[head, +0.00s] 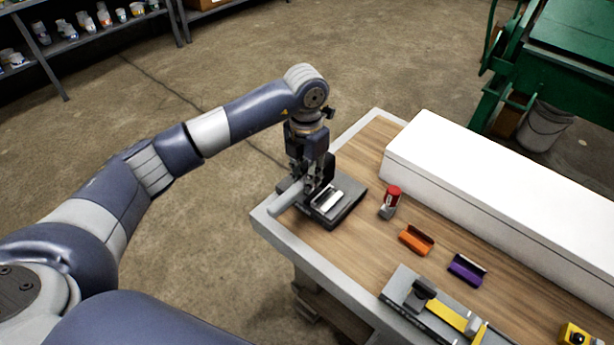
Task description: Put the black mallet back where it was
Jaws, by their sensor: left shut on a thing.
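My left gripper (314,184) points down at the near left corner of the workbench (355,265). It is shut on what looks like the mallet (286,199). A pale grey handle sticks out from the fingers to the lower left, and the fingers hide most of the dark head. Just under and beside it is a dark flat holder (349,206) with a light metallic patch. I cannot tell whether the mallet touches the holder. My right gripper is out of view.
Right of the holder stand a red-and-grey item (390,202), an orange piece (416,240) and a purple piece (467,269). A grey plate with a yellow bar (448,316) lies in front. A long white box (500,185) fills the back. Bare wood lies between.

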